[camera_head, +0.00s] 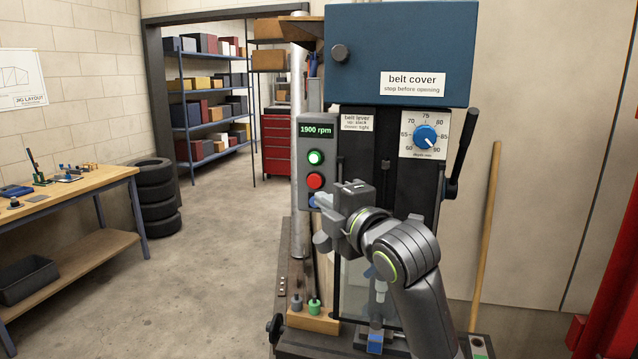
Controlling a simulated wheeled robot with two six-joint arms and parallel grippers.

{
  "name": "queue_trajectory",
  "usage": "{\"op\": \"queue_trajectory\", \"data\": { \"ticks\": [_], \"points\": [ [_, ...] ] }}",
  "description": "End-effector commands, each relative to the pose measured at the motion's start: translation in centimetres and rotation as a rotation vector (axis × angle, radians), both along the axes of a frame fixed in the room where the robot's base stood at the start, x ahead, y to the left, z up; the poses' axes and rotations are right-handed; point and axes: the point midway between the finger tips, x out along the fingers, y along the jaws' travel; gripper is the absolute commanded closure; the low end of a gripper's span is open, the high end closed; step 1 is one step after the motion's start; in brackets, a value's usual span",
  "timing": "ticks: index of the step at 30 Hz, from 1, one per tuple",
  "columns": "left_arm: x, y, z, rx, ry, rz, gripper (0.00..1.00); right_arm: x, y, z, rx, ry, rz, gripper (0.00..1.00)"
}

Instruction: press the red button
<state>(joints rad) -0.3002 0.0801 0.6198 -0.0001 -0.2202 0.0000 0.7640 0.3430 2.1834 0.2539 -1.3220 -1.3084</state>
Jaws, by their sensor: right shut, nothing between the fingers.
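The red button (315,180) sits on a grey control panel (304,142) on the machine, below a lit green button (316,157). A display (316,130) above them reads 1900 rpm. My right gripper (322,203) is shut and empty, just below and right of the red button, in front of the panel's lower part. The red button's face shows clear of the fingers. I cannot tell how far the fingertips are from the panel. A blue part at the panel's bottom is partly hidden by the gripper. My left gripper is not in view.
A blue belt cover (400,50) juts out above the panel. A dial (425,136) and a black lever (461,150) are to the right. A grey post (298,190) stands left of the panel. A workbench (75,190) is far left, with open floor between.

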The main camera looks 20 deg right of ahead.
Motion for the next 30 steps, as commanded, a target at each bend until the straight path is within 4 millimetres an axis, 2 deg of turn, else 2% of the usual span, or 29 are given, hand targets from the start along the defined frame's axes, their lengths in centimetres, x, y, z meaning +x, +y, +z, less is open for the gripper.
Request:
{"op": "queue_trajectory", "data": {
  "ticks": [8, 15, 21, 30],
  "points": [
    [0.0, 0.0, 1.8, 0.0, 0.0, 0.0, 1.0, 4.6, 0.9, 0.2, 0.003, 0.003, 0.0, 1.0],
    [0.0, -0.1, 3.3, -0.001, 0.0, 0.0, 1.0, 7.2, -0.8, 0.2, -0.001, 0.002, -0.002, 1.0],
    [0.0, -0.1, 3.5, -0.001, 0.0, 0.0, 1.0, 7.9, -1.3, 0.1, 0.0, -0.001, -0.001, 1.0],
    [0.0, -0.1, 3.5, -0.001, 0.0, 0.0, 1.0, 8.0, -1.4, 0.0, 0.0, -0.001, 0.0, 1.0]
  ]
}}
